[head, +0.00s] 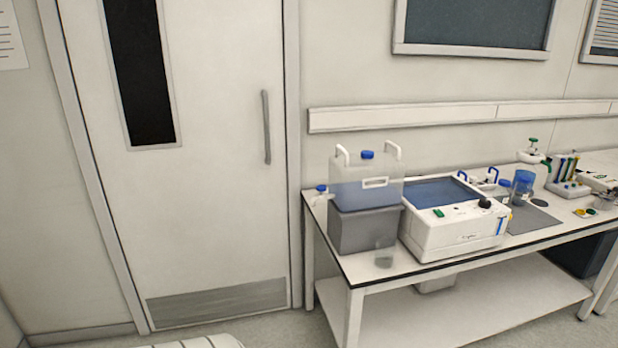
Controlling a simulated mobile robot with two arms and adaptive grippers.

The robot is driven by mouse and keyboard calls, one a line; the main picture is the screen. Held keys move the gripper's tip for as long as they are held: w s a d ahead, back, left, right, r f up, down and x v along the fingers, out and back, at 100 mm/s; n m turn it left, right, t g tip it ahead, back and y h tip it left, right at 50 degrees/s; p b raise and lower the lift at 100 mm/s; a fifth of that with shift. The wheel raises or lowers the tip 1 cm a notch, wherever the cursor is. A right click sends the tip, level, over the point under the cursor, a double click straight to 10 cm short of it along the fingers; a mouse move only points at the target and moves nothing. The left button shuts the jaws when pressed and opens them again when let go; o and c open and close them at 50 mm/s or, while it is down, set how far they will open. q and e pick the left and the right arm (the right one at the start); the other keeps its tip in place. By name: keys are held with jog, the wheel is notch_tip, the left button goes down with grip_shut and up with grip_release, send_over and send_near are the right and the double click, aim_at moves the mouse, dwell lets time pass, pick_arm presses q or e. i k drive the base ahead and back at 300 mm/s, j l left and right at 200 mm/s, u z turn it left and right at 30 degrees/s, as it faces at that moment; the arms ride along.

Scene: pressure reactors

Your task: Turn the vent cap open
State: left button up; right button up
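A translucent carboy (345,192) with two white handles stands on a grey block (367,230) at the left end of the bench. A blue cap (367,155), which looks like the vent cap, sits on its top between the handles. From here I cannot tell whether the cap is tight or loose. A tap with a blue top (321,188) sticks out on the carboy's left side. Neither of my grippers is in view, and nothing touches the cap.
The white bench (440,262) runs to the right. A small clear beaker (384,258) stands by its front left edge. A white water bath (455,222) is right of the carboy. A grey mat (533,219) and bottles lie beyond. A closed door (215,200) is left; floor before it looks mostly free.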

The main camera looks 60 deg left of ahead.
aim_at(365, 153)
jog(key=u, duration=1.65)
jog(key=i+j+z, duration=0.1)
jog(key=i, duration=0.25)
